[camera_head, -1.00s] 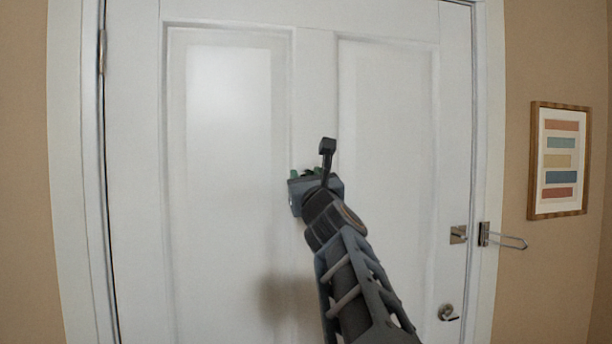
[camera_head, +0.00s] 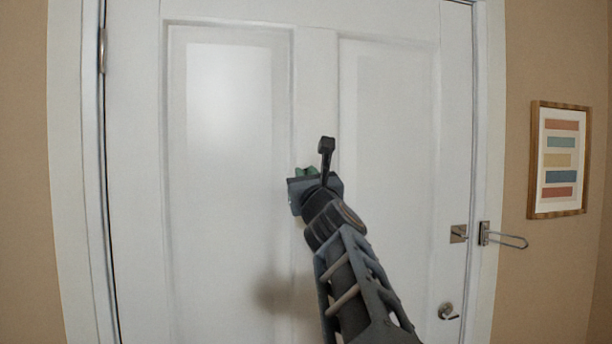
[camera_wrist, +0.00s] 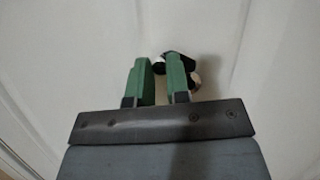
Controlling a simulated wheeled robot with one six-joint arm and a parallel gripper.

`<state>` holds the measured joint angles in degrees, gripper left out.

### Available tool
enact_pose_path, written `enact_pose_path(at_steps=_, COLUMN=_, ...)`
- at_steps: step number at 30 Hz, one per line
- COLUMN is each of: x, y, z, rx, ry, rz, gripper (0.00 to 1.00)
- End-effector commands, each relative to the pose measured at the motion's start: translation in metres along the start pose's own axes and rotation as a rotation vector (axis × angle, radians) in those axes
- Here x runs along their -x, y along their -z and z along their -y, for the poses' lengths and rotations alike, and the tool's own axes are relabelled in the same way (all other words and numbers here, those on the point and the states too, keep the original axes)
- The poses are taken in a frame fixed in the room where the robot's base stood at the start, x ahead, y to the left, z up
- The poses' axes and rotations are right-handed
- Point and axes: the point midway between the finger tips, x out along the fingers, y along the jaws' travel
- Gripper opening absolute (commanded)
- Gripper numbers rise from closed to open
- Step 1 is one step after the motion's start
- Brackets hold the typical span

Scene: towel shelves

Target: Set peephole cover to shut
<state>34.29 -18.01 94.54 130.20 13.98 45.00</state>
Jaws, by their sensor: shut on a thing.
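The peephole cover (camera_wrist: 184,62) is a small dark piece on the white door, seen in the wrist view at and behind the tips of my green fingers. A pale, shiny round part shows just right of the right finger. My gripper (camera_wrist: 160,68) is shut on the peephole cover, with a narrow gap left between the fingers. Part of the cover is hidden behind the right finger, so its exact angle cannot be told. In the head view my gripper (camera_head: 305,171) is at the door's middle upright, and the peephole is hidden there.
The white panelled door (camera_head: 385,150) is closed in its frame. A swing-bar latch (camera_head: 500,238) and a door knob (camera_head: 447,312) are at its right edge. A framed picture (camera_head: 559,160) hangs on the tan wall at right.

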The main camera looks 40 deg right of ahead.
Motion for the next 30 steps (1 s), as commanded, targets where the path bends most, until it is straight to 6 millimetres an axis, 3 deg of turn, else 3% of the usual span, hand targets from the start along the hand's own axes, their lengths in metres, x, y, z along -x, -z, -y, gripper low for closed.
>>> enact_pose_path(at_steps=14, x=0.001, y=0.003, z=0.002, rx=0.068, ry=-0.022, rz=-0.003, gripper=0.0)
enact_pose_path(at_steps=30, x=0.007, y=0.018, z=0.005, rx=0.495, ry=-0.197, rz=-0.004, gripper=0.0)
